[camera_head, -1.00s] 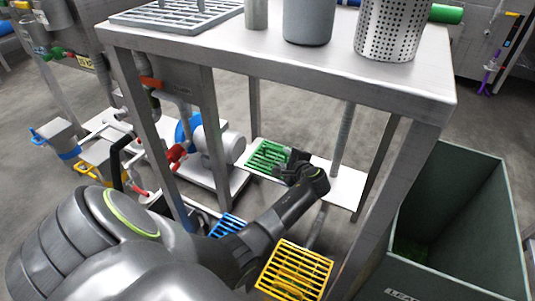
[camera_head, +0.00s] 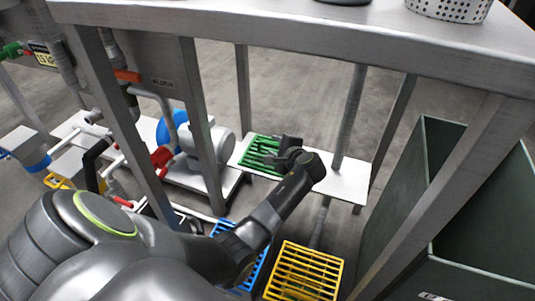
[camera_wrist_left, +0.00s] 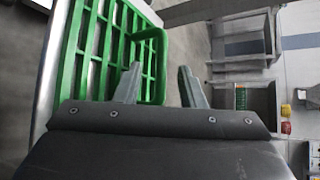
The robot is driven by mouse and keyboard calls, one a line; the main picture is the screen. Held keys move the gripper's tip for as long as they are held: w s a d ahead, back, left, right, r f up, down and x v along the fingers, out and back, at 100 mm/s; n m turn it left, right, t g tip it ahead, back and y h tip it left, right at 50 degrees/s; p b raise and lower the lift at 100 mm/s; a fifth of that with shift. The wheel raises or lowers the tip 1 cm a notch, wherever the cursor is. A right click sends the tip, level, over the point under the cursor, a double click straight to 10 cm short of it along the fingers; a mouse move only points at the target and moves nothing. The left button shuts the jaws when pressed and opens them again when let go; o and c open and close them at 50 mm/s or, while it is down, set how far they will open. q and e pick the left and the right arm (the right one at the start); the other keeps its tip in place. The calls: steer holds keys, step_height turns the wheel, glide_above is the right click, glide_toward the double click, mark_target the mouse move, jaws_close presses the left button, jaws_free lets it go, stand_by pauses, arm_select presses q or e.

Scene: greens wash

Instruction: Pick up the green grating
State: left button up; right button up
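The green grating (camera_head: 258,152) lies on a low white shelf (camera_head: 338,181) under the steel table. It fills the left part of the left wrist view (camera_wrist_left: 98,62), with a raised green handle loop (camera_wrist_left: 150,70) on its right side. My left gripper (camera_head: 272,160) reaches in under the table and is at the grating's near right side. In the left wrist view its two fingers (camera_wrist_left: 157,88) are apart. The left finger overlaps the handle in the picture; I cannot tell if they touch. Nothing shows clamped between the fingers. My right gripper is not in view.
A blue grating (camera_head: 226,228) and a yellow grating (camera_head: 304,272) lie lower, in front of the shelf. The steel table (camera_head: 300,40) and its legs stand around my arm. A green bin (camera_head: 405,200) is at right. A pump with a blue part (camera_head: 172,128) is left of the shelf.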

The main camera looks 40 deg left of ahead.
arm_select(q)
jaws_close()
